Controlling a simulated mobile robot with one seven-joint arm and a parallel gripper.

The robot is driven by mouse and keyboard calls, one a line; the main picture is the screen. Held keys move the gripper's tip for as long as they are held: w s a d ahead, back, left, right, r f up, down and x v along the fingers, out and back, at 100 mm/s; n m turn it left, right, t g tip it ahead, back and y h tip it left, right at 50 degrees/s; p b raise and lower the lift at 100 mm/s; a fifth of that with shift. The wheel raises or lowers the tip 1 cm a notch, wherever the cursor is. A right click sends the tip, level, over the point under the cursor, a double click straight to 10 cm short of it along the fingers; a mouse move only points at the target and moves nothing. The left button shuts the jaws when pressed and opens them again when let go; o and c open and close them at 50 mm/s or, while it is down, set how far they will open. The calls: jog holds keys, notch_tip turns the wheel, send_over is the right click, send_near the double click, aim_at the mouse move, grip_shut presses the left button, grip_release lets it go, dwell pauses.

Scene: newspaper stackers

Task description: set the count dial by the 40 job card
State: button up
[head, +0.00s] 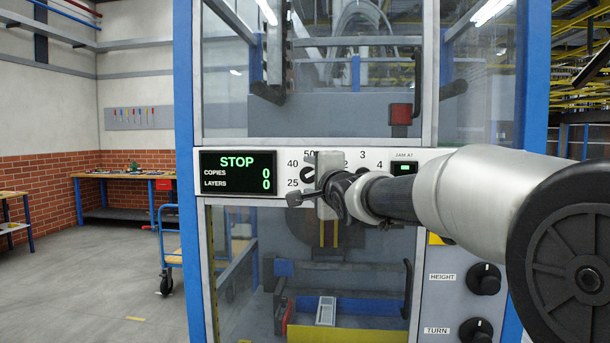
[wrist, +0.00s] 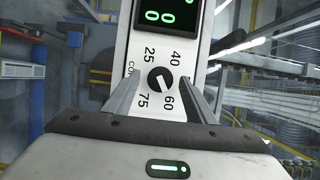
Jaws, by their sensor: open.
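The count dial (wrist: 160,80) is a small black round knob with a white mark, on a white panel with 25, 40, 60 and 75 printed around it. In the wrist view its mark appears to slant toward 60. My gripper (wrist: 160,97) is open, with one finger to each side of the dial in the picture; I cannot tell if they touch it. In the head view the dial (head: 307,174) is partly hidden by my gripper (head: 312,193). The display (head: 238,173) reads STOP, copies 0, layers 0. I cannot make out a job card.
A second set of numbers, with 3 and 4 (head: 379,165) showing, lies right of my gripper. The JAM AT window (head: 403,168) is further right. HEIGHT (head: 484,279) and TURN (head: 476,331) knobs are lower right. Blue posts (head: 184,100) flank the machine.

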jog(key=shift+w+a, duration=0.15)
jog(key=shift+w, duration=0.2)
jog(key=c, duration=1)
jog(key=shift+r+p, duration=0.15)
jog(key=shift+p, duration=0.3)
